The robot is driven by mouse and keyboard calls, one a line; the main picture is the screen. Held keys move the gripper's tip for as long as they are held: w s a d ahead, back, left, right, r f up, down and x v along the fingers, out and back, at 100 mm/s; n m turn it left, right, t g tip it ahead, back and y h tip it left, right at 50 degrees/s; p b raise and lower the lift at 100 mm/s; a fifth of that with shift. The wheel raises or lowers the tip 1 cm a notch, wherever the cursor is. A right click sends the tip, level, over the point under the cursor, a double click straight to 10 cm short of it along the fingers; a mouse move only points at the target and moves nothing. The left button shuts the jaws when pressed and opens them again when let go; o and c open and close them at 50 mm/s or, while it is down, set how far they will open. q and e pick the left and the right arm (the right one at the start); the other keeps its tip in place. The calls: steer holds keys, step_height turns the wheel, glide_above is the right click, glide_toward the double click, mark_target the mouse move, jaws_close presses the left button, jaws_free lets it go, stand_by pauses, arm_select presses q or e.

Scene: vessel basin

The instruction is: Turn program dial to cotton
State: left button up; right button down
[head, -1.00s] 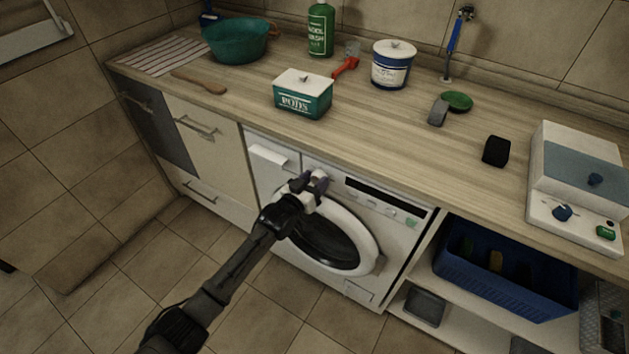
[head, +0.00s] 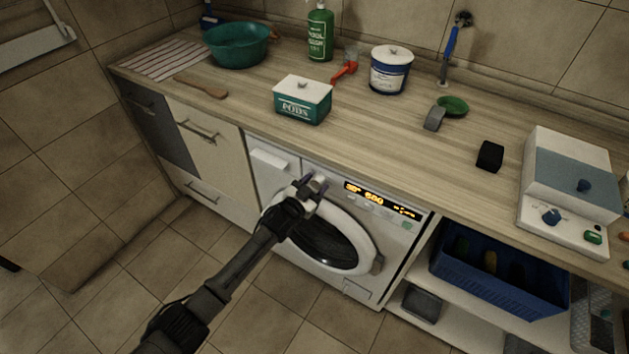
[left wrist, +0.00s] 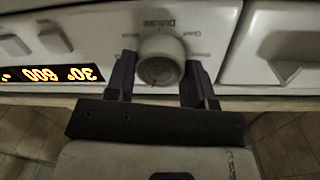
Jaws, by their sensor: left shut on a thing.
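The white washing machine (head: 409,238) stands under the counter, with its round door below the control panel. Its program dial (left wrist: 160,58) is a round white knob with a small red mark, seen close in the left wrist view. Small printed labels sit around it; one looks like "Delicate", and the picture is upside down. My left gripper (head: 310,183) is at the panel, shut on the dial with one dark finger on each side. In the head view the gripper mostly hides the dial. The display (head: 382,199) is lit orange and reads 30° and 600. My right gripper is not in view.
A detergent drawer (left wrist: 285,45) lies beside the dial. The counter above holds a pods box (head: 303,100), a white and blue tub (head: 391,72) and a green bottle (head: 320,35). A blue basket (head: 500,278) sits on the shelf right of the machine.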

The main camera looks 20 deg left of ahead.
arm_select(q)
steer(key=shift+m+p, duration=0.6)
steer(key=shift+m, duration=1.1)
steer(key=o, duration=0.9)
steer(key=shift+s+a+p, duration=0.1)
steer(key=shift+s+p, duration=0.2)
steer(key=shift+s, duration=0.3)
steer(key=shift+p+v, duration=1.1)
steer(key=shift+v, duration=5.25)
